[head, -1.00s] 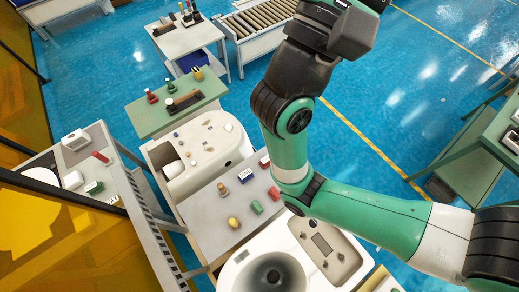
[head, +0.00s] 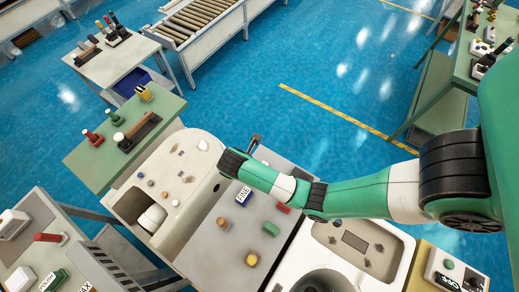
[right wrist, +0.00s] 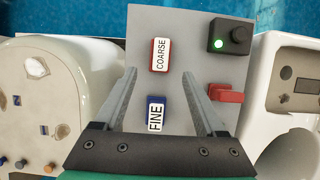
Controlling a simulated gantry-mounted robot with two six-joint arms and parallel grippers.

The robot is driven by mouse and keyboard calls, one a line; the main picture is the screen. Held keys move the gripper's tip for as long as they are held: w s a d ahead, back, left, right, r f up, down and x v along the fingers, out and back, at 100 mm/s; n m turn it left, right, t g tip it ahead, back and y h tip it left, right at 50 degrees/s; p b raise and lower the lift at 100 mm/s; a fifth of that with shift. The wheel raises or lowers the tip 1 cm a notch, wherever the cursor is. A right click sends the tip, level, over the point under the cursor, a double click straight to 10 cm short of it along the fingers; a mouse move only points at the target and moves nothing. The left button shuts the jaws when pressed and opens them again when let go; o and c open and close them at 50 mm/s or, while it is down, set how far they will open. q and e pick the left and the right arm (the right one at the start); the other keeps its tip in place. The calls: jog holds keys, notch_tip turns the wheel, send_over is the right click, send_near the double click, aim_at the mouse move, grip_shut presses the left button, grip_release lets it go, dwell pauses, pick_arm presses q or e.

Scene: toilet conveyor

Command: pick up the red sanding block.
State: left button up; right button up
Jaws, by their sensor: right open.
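The red sanding block (right wrist: 160,55) shows in the right wrist view as a small block with red sides and a white top marked COARSE. It lies on the grey table (right wrist: 195,15), just beyond my right gripper's fingertips. My right gripper (right wrist: 159,74) is open and empty, its fingers spread to either side of the line to the block. A blue block marked FINE (right wrist: 155,115) lies between the fingers, nearer the palm; it also shows in the head view (head: 243,196). In the head view my right arm covers the place around the red block. My left gripper is out of view.
A black box with a green light (right wrist: 230,38) and a red object (right wrist: 226,94) lie to the right. A green piece (head: 270,228) and a yellow knob (head: 252,259) stand on the same table. White ceramic fixtures flank it (head: 200,150), (head: 340,262).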

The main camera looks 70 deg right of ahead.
jog(key=b+x, duration=0.1)
jog(key=x, duration=0.4)
jog(key=shift+s, duration=0.2)
jog(key=shift+d+f, duration=0.25)
jog(key=shift+f, duration=0.15)
jog(key=b+x, duration=0.2)
jog(key=x, duration=0.3)
jog(key=shift+f, duration=0.1)
grip_shut()
